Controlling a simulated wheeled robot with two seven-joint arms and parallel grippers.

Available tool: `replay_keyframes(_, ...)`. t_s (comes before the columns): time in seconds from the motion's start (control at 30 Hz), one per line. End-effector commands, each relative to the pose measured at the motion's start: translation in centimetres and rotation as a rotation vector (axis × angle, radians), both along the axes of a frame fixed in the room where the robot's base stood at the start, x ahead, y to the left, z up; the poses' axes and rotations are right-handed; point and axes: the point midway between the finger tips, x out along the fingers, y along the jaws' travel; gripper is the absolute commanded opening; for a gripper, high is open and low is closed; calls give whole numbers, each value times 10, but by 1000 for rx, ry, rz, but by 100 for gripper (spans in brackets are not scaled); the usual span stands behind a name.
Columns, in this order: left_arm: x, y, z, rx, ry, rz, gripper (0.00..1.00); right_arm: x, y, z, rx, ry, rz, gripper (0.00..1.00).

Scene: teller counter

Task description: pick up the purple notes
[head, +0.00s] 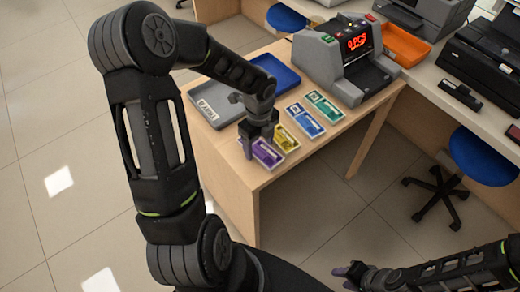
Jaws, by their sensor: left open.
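The purple notes (268,155) lie flat on the wooden counter near its front edge, at the near end of a row of note bundles. My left gripper (247,150) is open and points down at the left end of the purple notes. It hides part of that end. I cannot tell whether its fingers touch the notes. My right gripper (345,270) is low at the bottom of the head view, away from the counter and empty. Whether its jaws are open is too small to tell.
Yellow notes (285,138), blue notes (306,121) and green notes (325,106) lie beside the purple ones. A grey tray (207,108) and a blue tray (283,76) are behind. A counting machine (345,60) stands at the back, with an orange tray (405,45) beside it.

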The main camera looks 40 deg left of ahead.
Motion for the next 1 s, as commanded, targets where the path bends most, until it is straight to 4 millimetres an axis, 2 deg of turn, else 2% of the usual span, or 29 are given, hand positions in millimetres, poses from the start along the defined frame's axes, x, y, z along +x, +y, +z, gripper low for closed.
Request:
replay_keyframes(0.1,0,0,0,0,0,0,65,0,0,0,0,0,0,36)
replay_keyframes(0.77,0,0,0,0,0,0,11,0,0,0,0,0,0,36)
replay_keyframes(1.0,0,0,1,1,-1,0,11,0,0,0,0,0,0,36)
